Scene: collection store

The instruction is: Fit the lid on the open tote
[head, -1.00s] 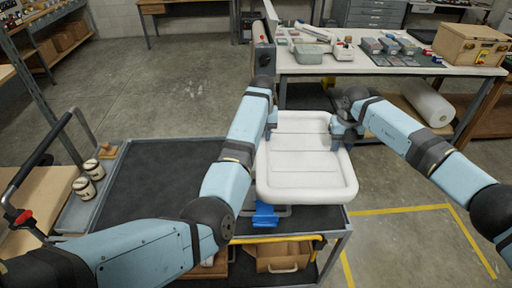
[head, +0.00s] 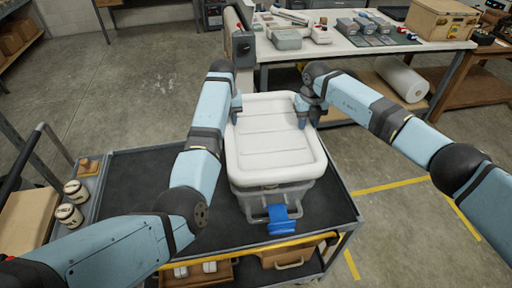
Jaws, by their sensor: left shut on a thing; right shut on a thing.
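The white lid (head: 272,140) lies roughly level over the grey, see-through tote (head: 262,201) on the cart top. The tote's front wall and blue latch (head: 284,218) show below the lid's near edge; its opening is hidden. I cannot tell whether the lid touches the rim all round. My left gripper (head: 236,103) is shut on the lid at its far left edge. My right gripper (head: 302,107) is shut on the lid at its far right edge.
The cart's dark top (head: 130,190) is clear left of the tote. Two jars (head: 72,203) stand on the cart's left side shelf. A workbench (head: 350,45) with boxes and trays stands behind. Yellow floor tape (head: 392,186) runs at right.

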